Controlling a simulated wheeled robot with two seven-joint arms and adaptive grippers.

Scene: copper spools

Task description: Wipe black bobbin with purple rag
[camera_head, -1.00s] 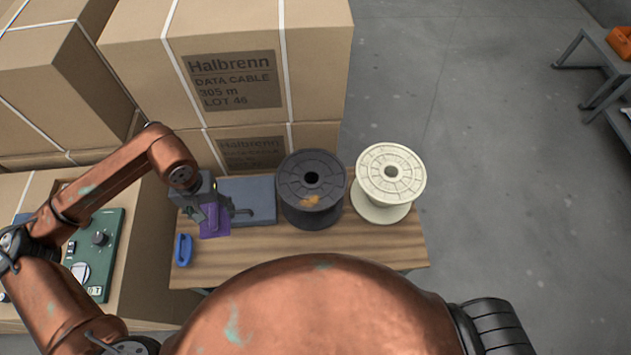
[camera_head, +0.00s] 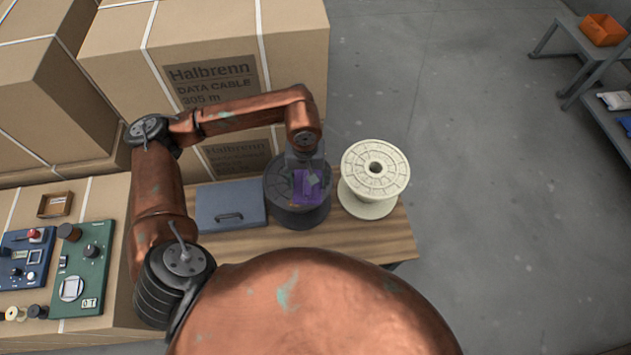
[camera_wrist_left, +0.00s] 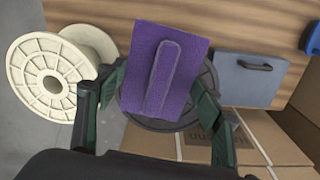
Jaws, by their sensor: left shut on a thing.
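The black bobbin (camera_head: 291,213) stands upright on the wooden table, between the grey-blue case and the cream spool. My left gripper (camera_head: 307,172) is over the bobbin's top. It is shut on the purple rag (camera_head: 308,189), which covers part of the bobbin's top face. In the left wrist view the purple rag (camera_wrist_left: 165,68) shows a raised ridge and lies in front of the black bobbin (camera_wrist_left: 209,77), hiding most of it. I cannot tell whether the rag touches the bobbin. The bobbin's orange-brown mark is not visible now. My right gripper is not in view.
The cream spool (camera_head: 375,175) stands close to the right of the bobbin. The grey-blue case (camera_head: 230,205) lies to the left. Large cardboard boxes (camera_head: 200,60) rise behind. Control panels (camera_head: 82,262) sit at the left. The table's front strip (camera_head: 350,238) is bare.

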